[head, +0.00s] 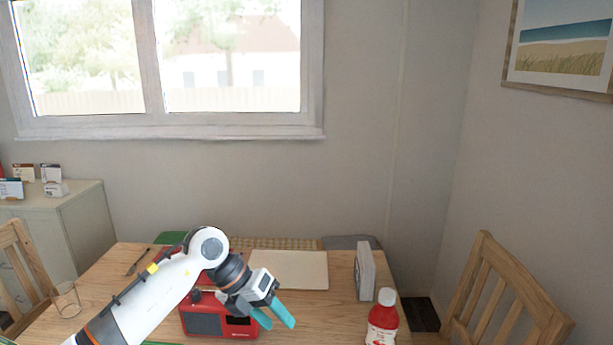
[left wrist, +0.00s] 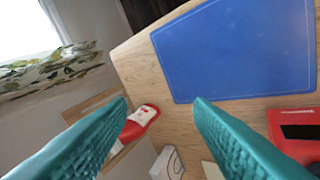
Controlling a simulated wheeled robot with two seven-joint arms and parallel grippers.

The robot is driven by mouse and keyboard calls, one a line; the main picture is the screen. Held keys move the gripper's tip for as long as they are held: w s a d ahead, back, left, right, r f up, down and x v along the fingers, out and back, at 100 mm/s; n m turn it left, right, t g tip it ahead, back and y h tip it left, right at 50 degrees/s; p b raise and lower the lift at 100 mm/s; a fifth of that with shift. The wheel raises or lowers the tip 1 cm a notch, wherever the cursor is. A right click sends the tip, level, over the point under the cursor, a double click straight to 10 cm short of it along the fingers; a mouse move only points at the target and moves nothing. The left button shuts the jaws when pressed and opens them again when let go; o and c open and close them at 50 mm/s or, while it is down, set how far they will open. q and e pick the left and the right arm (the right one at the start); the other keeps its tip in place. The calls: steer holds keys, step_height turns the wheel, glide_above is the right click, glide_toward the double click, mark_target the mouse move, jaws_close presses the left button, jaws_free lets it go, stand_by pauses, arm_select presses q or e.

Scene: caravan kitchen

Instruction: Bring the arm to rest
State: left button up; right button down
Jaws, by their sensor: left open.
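My left gripper (head: 275,315) has teal fingers. My left arm covers part of the table and part of the radio. My right gripper is in neither view.
The red bottle with a white cap (head: 382,322) and an upright white box (head: 364,270) stand at the table's right. A cream board (head: 290,270) lies behind the gripper. A glass (head: 66,300) stands at left. A blue mat (left wrist: 240,50) shows in the wrist view. A wooden chair (head: 505,295) is at right.

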arm_select(q)
steer(key=s+d+r+n+t+h, duration=0.5)
steer(key=d+r+h, duration=0.4)
steer(key=h, duration=0.4)
steer(key=w+a+n+t+y, duration=0.2)
steer(key=a+n+t+y, duration=0.65)
steer(key=n+t, duration=0.8)
steer(key=s+a+f+n+g+y, duration=0.4)
steer(key=a+f+n+g+y, duration=0.2)
steer(key=a+f+n+y, duration=0.7)
steer(key=s+a+f+n+g+h, duration=0.1)
steer(key=s+f+g, duration=0.35)
steer(key=s, duration=0.35)
steer(key=s+f+n+g, duration=0.2)
steer(key=s+f+g, duration=0.1)
steer(key=s+f, duration=0.4)
steer(key=s+a+f+n+g+h, duration=0.1)
steer(key=s+f+g, duration=0.3)
steer(key=s, duration=0.5)
step_height(320, 180, down, 26)
steer(key=s+g, duration=0.2)
steer(key=s+a+f+g, duration=0.1)
steer(key=s+a+f, duration=0.1)
steer(key=s+f, duration=1.3)
steer(key=shift+s+a+f+p, duration=0.25)
steer(key=shift+s+p, duration=0.1)
